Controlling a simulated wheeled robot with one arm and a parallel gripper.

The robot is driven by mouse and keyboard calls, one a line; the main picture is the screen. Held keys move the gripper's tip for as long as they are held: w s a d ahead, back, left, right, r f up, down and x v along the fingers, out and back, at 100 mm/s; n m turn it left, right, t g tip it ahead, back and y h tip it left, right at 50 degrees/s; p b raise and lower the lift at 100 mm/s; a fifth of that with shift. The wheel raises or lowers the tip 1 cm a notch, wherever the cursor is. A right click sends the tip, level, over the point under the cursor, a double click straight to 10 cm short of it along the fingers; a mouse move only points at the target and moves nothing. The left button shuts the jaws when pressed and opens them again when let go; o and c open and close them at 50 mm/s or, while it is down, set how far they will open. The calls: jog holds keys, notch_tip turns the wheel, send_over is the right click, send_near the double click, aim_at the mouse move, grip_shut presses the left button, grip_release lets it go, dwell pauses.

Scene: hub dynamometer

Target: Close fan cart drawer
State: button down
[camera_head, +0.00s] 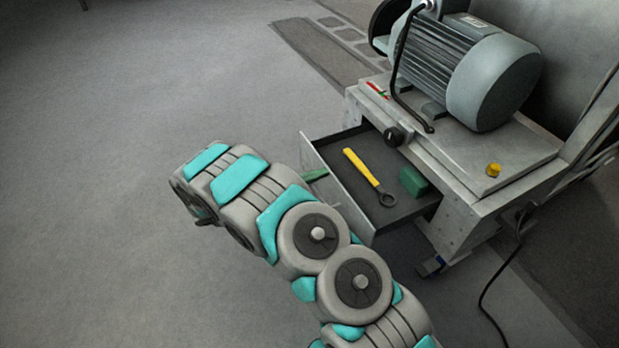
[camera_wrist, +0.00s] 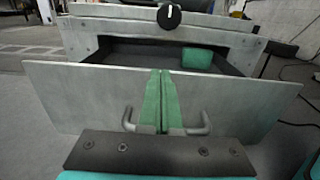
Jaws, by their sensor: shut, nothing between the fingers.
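The fan cart drawer (camera_head: 336,180) is pulled out from the cart (camera_head: 470,165), with its grey front panel facing my arm. In the wrist view the drawer front (camera_wrist: 85,95) fills the middle, with a grey bar handle (camera_wrist: 205,123) on it. My gripper (camera_wrist: 162,78) is shut and empty; its two green fingers lie together in front of the panel, between the handle's ends, hiding its middle. In the head view a green fingertip of my gripper (camera_head: 316,175) shows close at the drawer front. I cannot tell whether it touches.
A yellow-handled wrench (camera_head: 362,168) and a green block (camera_head: 413,181) lie in the drawer; the block also shows in the wrist view (camera_wrist: 197,59). A large grey motor (camera_head: 490,80) stands on the cart. A black cable (camera_head: 490,285) runs on the floor at right. The floor at left is clear.

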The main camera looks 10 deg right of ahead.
jog(key=shift+d, duration=0.15)
jog(key=b, duration=0.2)
send_over(371, 171)
dwell(0.6)
jog(key=shift+p, duration=0.3)
